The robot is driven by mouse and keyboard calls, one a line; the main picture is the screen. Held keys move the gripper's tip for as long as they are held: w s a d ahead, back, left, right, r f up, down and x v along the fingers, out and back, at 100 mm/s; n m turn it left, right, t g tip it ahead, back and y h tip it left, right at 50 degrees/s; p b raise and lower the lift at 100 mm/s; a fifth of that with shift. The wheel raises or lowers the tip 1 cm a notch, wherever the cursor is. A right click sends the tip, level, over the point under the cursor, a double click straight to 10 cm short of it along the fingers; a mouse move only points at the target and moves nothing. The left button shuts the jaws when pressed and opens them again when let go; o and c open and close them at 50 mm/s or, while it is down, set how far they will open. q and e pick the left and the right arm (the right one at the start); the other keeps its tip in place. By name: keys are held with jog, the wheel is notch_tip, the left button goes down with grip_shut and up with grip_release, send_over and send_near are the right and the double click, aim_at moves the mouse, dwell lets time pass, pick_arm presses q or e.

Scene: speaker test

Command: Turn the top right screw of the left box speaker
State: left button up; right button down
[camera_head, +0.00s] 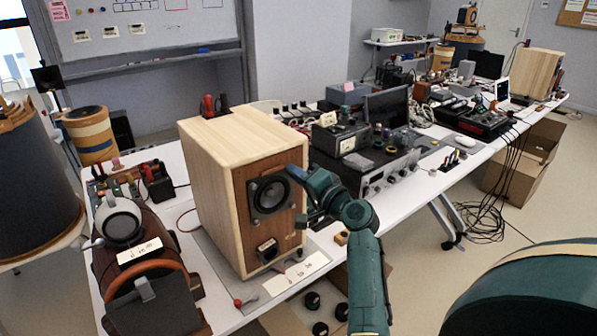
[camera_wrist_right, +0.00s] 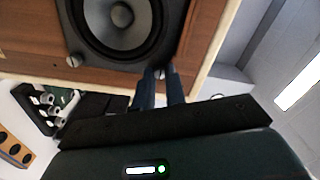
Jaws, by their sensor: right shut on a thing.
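The left box speaker (camera_head: 222,180) stands upright on the white table in the head view, with pale wood sides and a brown front. Its dark square driver (camera_head: 269,194) sits in the upper part of the front. My right gripper (camera_head: 294,172) reaches in from the right, to the driver's upper right corner. In the right wrist view, the gripper (camera_wrist_right: 159,77) is shut on a small pale screw (camera_wrist_right: 160,73) at the corner of the driver (camera_wrist_right: 120,22). Another screw (camera_wrist_right: 73,61) shows at a neighbouring corner. In the head view my fingertips hide the held screw. My left gripper is out of view.
A brown rounded device (camera_head: 145,262) with a handle stands left of the speaker. Stacked electronics (camera_head: 372,172) and a dark monitor (camera_head: 387,108) stand to its right. A white label (camera_head: 296,273) lies before it. Open cardboard boxes (camera_head: 525,160) are on the floor at right.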

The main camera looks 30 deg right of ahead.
jog(key=shift+r, duration=0.1)
dwell(0.4)
jog(key=c, duration=1.7)
grip_release()
